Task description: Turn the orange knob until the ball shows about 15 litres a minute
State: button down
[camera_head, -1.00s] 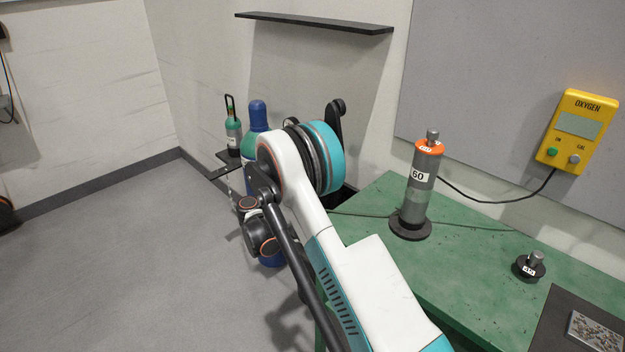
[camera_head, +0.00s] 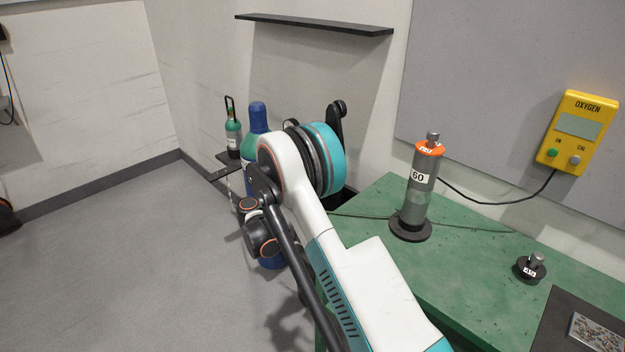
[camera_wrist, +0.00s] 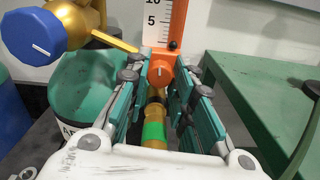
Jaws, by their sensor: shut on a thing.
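In the wrist view, the orange knob (camera_wrist: 160,72) has a white pointer line and sits at the bottom of an orange-backed flow meter. The meter's white scale (camera_wrist: 157,22) shows the marks 5 and 10, with its top cut off by the picture edge. In the head view my own arm hides the knob and the meter.
A large blue knob (camera_wrist: 33,37) on brass fittings is left of the meter. A green cylinder (camera_wrist: 87,88) stands below it. In the head view, a green table (camera_head: 460,255) at right carries a grey cylinder (camera_head: 417,187); a yellow oxygen box (camera_head: 577,132) is on the wall.

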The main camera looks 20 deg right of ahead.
jog(key=n, duration=0.4)
jog(key=shift+f+b, duration=0.1)
jog(key=shift+b, duration=0.3)
jog(key=shift+n+b, duration=0.3)
jog(key=shift+n, duration=1.7)
jog(key=c, duration=1.4)
grip_release()
jog(key=shift+o, duration=0.2)
jog(key=shift+a, duration=0.1)
jog(key=v, duration=1.2)
